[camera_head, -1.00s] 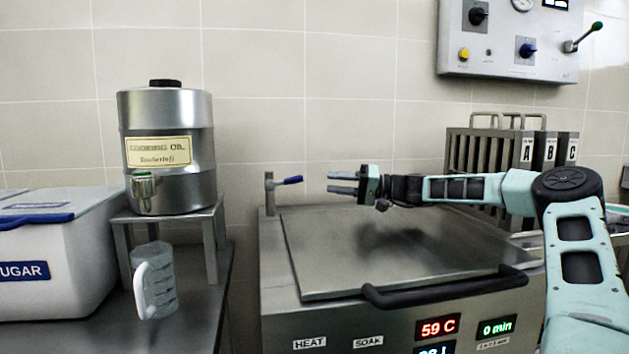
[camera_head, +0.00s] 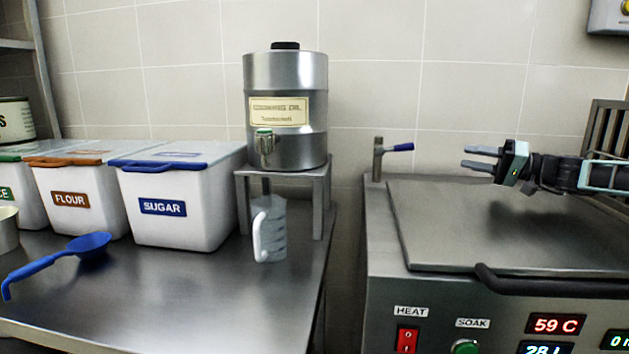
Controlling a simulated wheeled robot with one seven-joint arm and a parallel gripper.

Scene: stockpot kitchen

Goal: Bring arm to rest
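My gripper (camera_head: 482,159) is at the right of the head view, above the closed lid of the steel cooker. Its two fingers point left, stand apart and hold nothing. My arm reaches in from the right edge; most of it is outside the picture. The lid (camera_head: 450,240) lies flat under the gripper, with a dark handle (camera_head: 540,287) along its front edge. A tap with a blue lever (camera_head: 398,147) stands at the cooker's back left corner, left of the fingertips and apart from them.
A cooking oil drum (camera_head: 286,85) stands on a metal stand (camera_head: 325,200), with a clear jug (camera_head: 270,230) below its tap. The counter's front middle is clear.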

